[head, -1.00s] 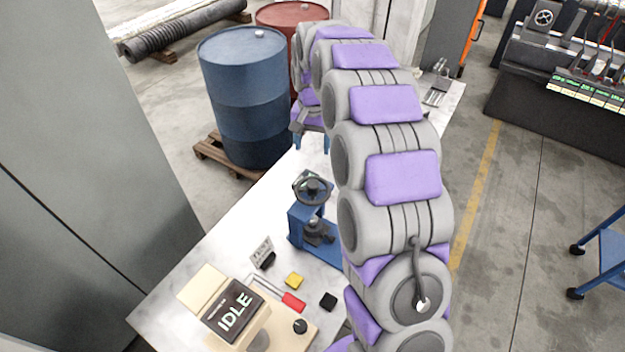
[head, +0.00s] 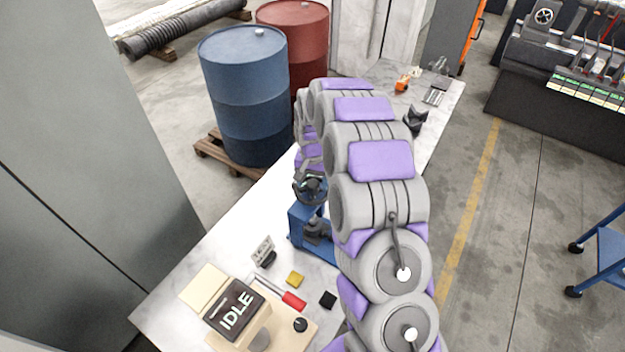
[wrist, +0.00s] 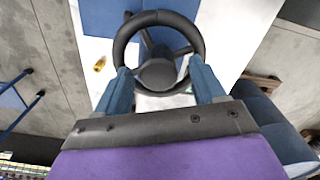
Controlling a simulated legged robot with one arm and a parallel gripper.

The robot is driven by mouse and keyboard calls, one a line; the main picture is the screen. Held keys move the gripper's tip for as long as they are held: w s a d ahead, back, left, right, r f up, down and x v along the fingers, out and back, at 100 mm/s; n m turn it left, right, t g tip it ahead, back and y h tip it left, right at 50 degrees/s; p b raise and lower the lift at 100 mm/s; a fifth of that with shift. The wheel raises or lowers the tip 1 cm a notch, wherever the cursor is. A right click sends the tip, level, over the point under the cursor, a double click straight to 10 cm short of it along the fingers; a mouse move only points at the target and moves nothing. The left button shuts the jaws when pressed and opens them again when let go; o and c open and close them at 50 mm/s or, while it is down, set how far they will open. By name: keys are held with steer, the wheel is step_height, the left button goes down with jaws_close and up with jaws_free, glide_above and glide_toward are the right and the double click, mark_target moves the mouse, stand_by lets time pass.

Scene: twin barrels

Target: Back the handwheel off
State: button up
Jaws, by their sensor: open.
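The dark handwheel (head: 310,190) sits on top of a blue press-like fixture (head: 299,224) on the bench. In the wrist view the handwheel (wrist: 158,75) shows its round rim, spokes and hub. My gripper (wrist: 160,66) is open, with its two blue fingers at the near left and near right of the rim. The fingertips overlap the rim in the picture; I cannot tell whether they touch it. In the head view my arm hides part of the wheel and most of the gripper.
Blue (head: 245,95) and red (head: 300,45) barrels stand behind. A small brass-coloured item (wrist: 99,64) shows in the wrist view.

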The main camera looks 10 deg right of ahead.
steer(key=shift+c, duration=0.2)
steer(key=c, duration=1)
steer(key=shift+n, duration=0.3)
